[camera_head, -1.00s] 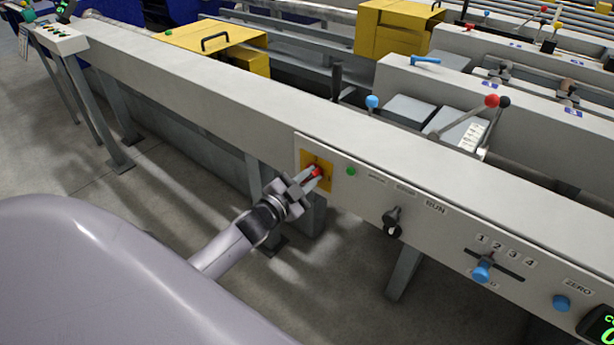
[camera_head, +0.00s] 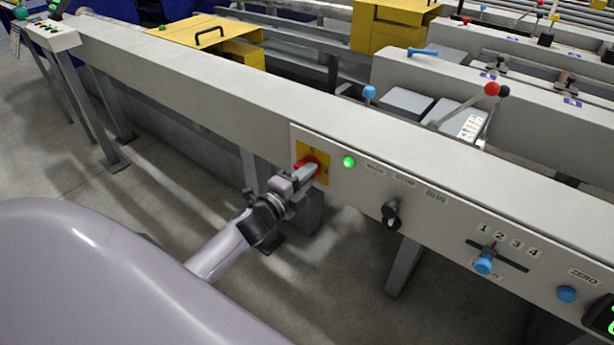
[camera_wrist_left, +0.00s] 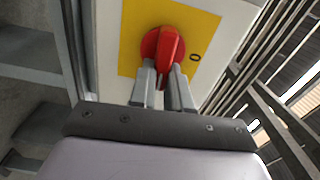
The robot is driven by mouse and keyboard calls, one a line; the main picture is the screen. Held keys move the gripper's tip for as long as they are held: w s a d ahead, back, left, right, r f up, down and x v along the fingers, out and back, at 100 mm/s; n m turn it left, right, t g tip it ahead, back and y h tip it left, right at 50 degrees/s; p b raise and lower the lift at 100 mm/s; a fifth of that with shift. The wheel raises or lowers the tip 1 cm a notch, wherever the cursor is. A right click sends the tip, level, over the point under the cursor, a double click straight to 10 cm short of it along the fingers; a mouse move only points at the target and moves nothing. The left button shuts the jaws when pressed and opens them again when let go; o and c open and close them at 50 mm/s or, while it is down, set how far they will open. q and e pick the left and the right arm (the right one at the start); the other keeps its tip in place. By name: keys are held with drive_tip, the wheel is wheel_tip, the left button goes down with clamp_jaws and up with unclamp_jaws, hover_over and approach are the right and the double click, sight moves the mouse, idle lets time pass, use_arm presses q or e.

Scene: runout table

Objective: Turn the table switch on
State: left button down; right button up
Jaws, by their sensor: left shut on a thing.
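The table switch is a red rotary knob (camera_head: 306,163) on a yellow plate (camera_head: 321,156) at the left end of the front panel. In the left wrist view the red knob (camera_wrist_left: 163,48) sits on the yellow plate (camera_wrist_left: 200,25), with a "0" mark to its right. My left gripper (camera_head: 305,174) is shut on the knob's raised grip, one finger on each side; the fingers (camera_wrist_left: 161,88) show in the left wrist view. A green lamp (camera_head: 348,162) right of the plate is lit brightly. My right gripper is not in view.
Right of the lamp, the panel (camera_head: 440,235) carries a black selector (camera_head: 391,212), a blue-knobbed slider (camera_head: 485,262) and a blue button (camera_head: 566,294). A red-balled lever (camera_head: 491,89) stands behind the beam. Floor below the beam is open.

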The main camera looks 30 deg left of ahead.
use_arm(q)
drive_tip(key=shift+w+r+m, duration=0.1)
drive_tip(key=shift+r+m, duration=0.1)
drive_tip(key=shift+m, duration=0.3)
drive_tip(key=c, duration=1.1)
unclamp_jaws()
drive_tip(key=shift+f, duration=0.2)
drive_tip(key=shift+s+a, duration=0.15)
drive_tip(key=shift+s, duration=1.65)
drive_tip(key=shift+s+a, duration=0.1)
drive_tip(key=shift+s, duration=1.65)
